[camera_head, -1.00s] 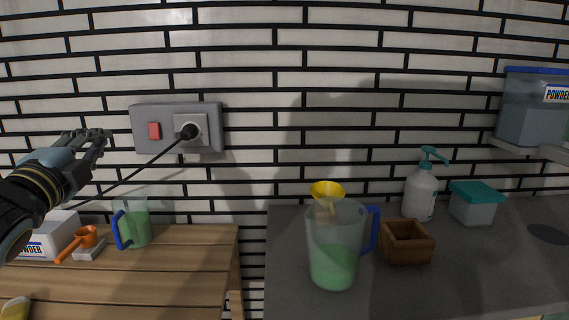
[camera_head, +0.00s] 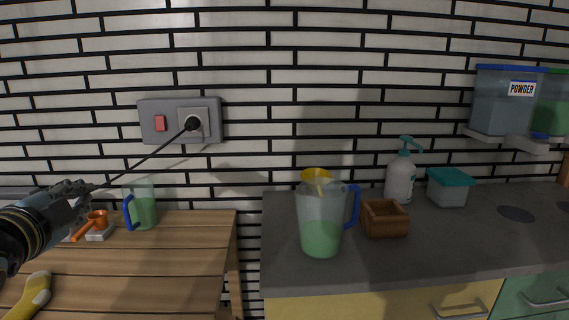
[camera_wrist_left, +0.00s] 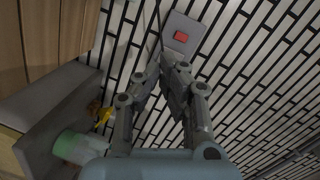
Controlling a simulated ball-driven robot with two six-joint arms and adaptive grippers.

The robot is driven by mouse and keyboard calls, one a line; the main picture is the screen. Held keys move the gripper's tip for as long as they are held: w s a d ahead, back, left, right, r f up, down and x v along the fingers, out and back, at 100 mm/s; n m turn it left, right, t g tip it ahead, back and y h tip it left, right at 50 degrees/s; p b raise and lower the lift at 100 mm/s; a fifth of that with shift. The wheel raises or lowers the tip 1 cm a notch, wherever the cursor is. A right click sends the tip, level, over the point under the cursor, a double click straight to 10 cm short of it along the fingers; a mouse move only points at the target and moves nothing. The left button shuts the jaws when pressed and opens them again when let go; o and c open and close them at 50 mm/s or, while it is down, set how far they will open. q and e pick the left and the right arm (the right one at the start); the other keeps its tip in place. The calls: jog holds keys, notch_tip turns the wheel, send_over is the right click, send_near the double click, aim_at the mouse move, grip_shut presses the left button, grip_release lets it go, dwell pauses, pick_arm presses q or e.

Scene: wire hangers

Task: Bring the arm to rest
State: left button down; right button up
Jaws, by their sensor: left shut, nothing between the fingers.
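My left gripper (camera_head: 82,190) is at the left of the head view, above the wooden table (camera_head: 185,255). Its fingers are closed together with nothing between them. In the left wrist view, the fingers (camera_wrist_left: 168,68) point toward the tiled wall and its socket plate. My left forearm comes in from the left edge and hides part of the table's back. My right gripper does not show in either view.
The table holds a green-filled jug (camera_head: 146,206), an orange scoop (camera_head: 93,224) and a yellow-handled item (camera_head: 34,294). The grey counter (camera_head: 440,240) holds another jug (camera_head: 320,225), a wooden box (camera_head: 385,220), a pump bottle (camera_head: 401,180) and a teal-lidded tub (camera_head: 449,190). A cable runs from the wall socket (camera_head: 180,121).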

pick_arm(q)
jog(key=s+d+f+n+g+h, duration=0.15)
jog(key=s+f+n+g, duration=0.3)
jog(key=s, duration=0.45)
jog(key=s+d+f+n+g, duration=0.35)
jog(key=s+f, duration=0.25)
jog(key=s, duration=0.4)
jog(key=s+d+f+n+g, duration=0.1)
jog(key=s+f+n+g, duration=0.3)
jog(key=s, duration=0.5)
notch_tip(320, 180, down, 28)
jog(key=s+a+g+b, duration=0.2)
jog(key=s, duration=0.1)
jog(key=s+a+f+g+b, duration=0.1)
jog(key=s+f, duration=1.7)
jog(key=shift+a+f, duration=0.15)
jog(key=shift+f, duration=0.1)
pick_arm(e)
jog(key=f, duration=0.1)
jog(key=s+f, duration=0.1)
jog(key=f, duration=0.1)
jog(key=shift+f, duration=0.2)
pick_arm(q)
jog(key=shift+s, duration=0.1)
